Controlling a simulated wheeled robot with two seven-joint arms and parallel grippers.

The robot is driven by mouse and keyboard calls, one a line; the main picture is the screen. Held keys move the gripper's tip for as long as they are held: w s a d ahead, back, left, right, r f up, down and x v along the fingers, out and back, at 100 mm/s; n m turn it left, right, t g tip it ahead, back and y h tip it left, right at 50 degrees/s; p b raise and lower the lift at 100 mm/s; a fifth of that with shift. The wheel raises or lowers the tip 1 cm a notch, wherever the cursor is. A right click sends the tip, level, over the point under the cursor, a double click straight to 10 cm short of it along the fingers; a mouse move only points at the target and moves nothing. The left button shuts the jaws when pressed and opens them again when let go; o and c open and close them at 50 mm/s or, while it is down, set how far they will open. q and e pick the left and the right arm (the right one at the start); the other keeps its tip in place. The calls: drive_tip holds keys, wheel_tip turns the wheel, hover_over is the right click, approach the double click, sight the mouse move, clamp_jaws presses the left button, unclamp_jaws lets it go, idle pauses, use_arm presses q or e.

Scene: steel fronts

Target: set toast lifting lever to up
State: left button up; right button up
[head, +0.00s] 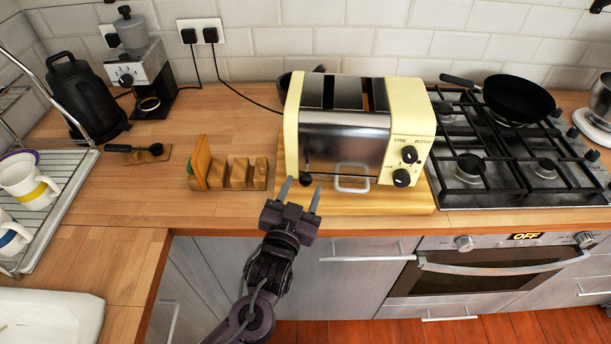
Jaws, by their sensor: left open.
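A cream and steel toaster (345,135) stands on a wooden board at the counter's front. Its toast lifting lever, a small black knob (305,179), is low on the front face near the left corner. My left gripper (301,191) is open at the toaster's front left. Its two fingers point toward the toaster, and in the picture the lever knob shows between their tips. I cannot tell whether the fingers touch it. Two black dials (405,166) are on the toaster's right front. Bread in the slots cannot be made out clearly. My right gripper is out of view.
A pale loop handle (351,186) sticks out low on the toaster's front, just right of my gripper. A wooden toast rack (230,173) stands to the left. A gas hob (500,150) with a black pan (518,98) is to the right. The counter left of the rack is mostly clear.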

sight(303, 185)
use_arm(q)
drive_tip(key=shift+p+x, duration=0.3)
drive_tip(key=shift+x, duration=1.5)
drive_tip(key=shift+c, duration=0.2)
clamp_jaws()
